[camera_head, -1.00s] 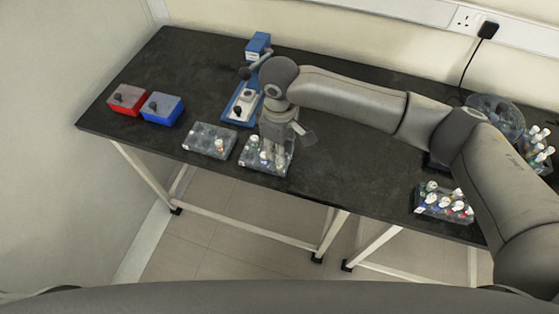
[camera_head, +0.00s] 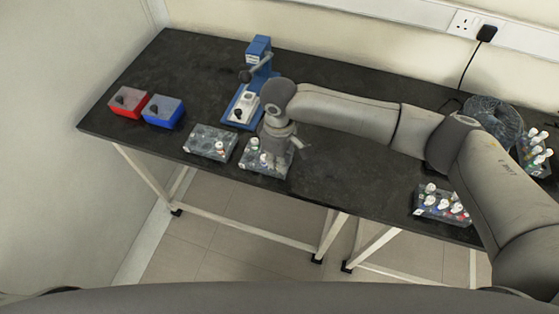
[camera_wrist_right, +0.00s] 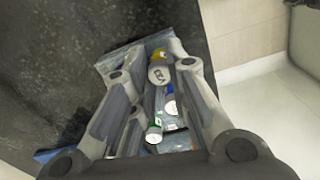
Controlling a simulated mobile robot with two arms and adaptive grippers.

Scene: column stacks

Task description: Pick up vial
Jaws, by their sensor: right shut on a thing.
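My right gripper (camera_head: 268,160) points down over a clear rack (camera_head: 282,171) near the front edge of the bench; its fingertips are hard to make out in the head view. In the right wrist view, my right gripper (camera_wrist_right: 156,74) has its fingers on either side of a vial (camera_wrist_right: 159,73) with a pale round top and some yellow, and is shut on it. A green-marked vial (camera_wrist_right: 153,136) and another pale-topped vial (camera_wrist_right: 171,107) stand close by in the rack. The held vial's lower part is hidden. My left gripper is not in view.
A second clear rack (camera_head: 205,147) stands just left. Red (camera_head: 128,103) and blue (camera_head: 163,112) boxes are farther left. A blue press-like device (camera_head: 258,72) stands behind. A rack of several vials (camera_head: 440,204) is at the right. The middle front of the bench is clear.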

